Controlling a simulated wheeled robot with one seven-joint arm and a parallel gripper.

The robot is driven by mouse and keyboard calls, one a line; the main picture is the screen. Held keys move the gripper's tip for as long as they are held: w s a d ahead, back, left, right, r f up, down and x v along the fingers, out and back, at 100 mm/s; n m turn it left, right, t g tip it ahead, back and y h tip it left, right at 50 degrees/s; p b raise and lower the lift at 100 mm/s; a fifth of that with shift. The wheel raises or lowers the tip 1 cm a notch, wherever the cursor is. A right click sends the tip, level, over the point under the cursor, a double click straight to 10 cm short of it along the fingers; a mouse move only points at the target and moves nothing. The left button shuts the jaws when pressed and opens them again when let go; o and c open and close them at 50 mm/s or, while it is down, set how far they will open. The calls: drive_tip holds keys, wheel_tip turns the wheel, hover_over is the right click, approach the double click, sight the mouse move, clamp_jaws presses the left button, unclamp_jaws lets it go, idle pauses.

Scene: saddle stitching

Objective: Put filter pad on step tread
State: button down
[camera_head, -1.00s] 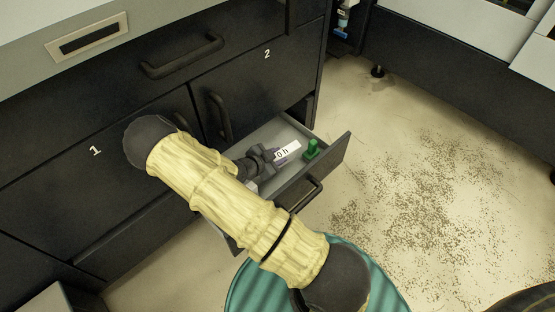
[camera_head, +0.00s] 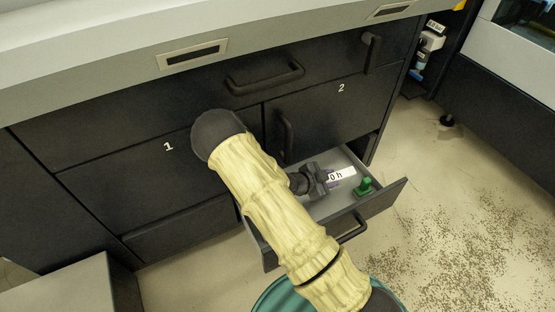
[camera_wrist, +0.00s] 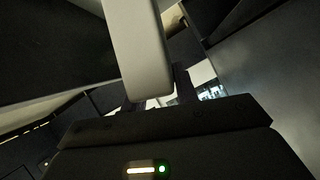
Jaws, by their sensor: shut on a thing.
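My gripper (camera_head: 318,181) is over the open drawer (camera_head: 381,204), its fingers shut on a pale slab. In the wrist view the slab (camera_wrist: 138,50) stands between the fingers as a smooth, rounded light-grey block; I take it as the filter pad. In the head view a white piece marked "0 h" (camera_head: 341,174) shows at the fingertips, with a purple patch by it; whether it is the same piece I cannot tell. A grey flat-topped block (camera_head: 60,290) at the lower left looks like the step tread.
A small green object (camera_head: 365,186) sits in the drawer. Dark cabinets marked 1 and 2, with handles (camera_head: 264,77), stand behind. A teal round thing (camera_head: 275,297) is at the bottom. Brown specks (camera_head: 470,240) litter the floor at right.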

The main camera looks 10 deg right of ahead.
drive_tip(key=s+a+r+n+t+y+p, duration=0.1)
drive_tip(key=s+a+r+n+t+p, duration=0.1)
drive_tip(key=a+r+p, duration=0.5)
wheel_tip(320, 180, up, 7)
drive_tip(key=s+a, duration=0.1)
drive_tip(key=a, duration=0.1)
drive_tip(key=shift+s+a+n+t+y, duration=0.3)
drive_tip(key=shift+s+n+t+y, duration=0.1)
drive_tip(key=shift+f, duration=0.1)
